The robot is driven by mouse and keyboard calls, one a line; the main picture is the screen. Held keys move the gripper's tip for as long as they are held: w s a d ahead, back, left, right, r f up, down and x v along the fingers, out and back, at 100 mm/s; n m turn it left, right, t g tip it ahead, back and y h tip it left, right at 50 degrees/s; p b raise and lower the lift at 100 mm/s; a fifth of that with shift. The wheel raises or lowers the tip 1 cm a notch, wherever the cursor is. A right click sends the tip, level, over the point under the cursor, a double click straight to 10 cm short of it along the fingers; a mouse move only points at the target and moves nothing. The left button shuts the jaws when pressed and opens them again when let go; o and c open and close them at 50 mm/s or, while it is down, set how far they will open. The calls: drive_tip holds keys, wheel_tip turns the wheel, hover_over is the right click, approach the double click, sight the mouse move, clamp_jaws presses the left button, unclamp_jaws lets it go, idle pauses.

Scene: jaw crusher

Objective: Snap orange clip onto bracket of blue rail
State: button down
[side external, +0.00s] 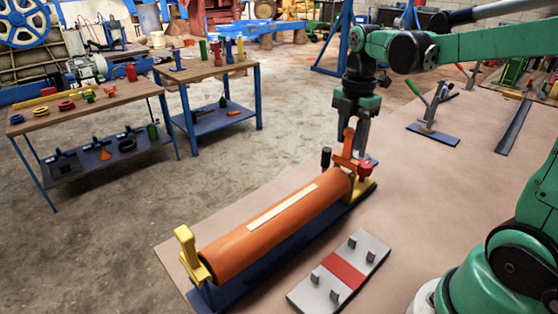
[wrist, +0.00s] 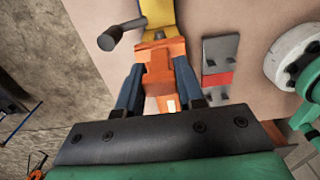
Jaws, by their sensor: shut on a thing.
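The orange clip (side external: 348,152) is between the fingers of my gripper (side external: 358,140), which is shut on it, above the far end of the blue rail (side external: 238,288). In the wrist view the clip (wrist: 162,65) sits between the two dark fingers of my gripper (wrist: 160,75). A yellow bracket (side external: 364,186) stands at the rail's far end, just below the clip; in the wrist view the yellow bracket (wrist: 156,14) lies directly beyond it. I cannot tell whether clip and bracket touch. Another yellow bracket (side external: 188,252) stands at the near end.
An orange roller (side external: 240,250) with a pale strip lies along the rail. A dark knob (side external: 326,156) sticks out left of the clip. A grey plate with a red band (side external: 344,268) and upright pegs lies right of the rail. A green-handled toggle clamp (side external: 432,112) stands farther back.

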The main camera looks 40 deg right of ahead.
drive_tip(key=shift+f, duration=0.55)
drive_tip(key=shift+c, duration=2.4)
unclamp_jaws()
drive_tip(key=shift+f, duration=0.1)
drive_tip(key=shift+r, duration=2.85)
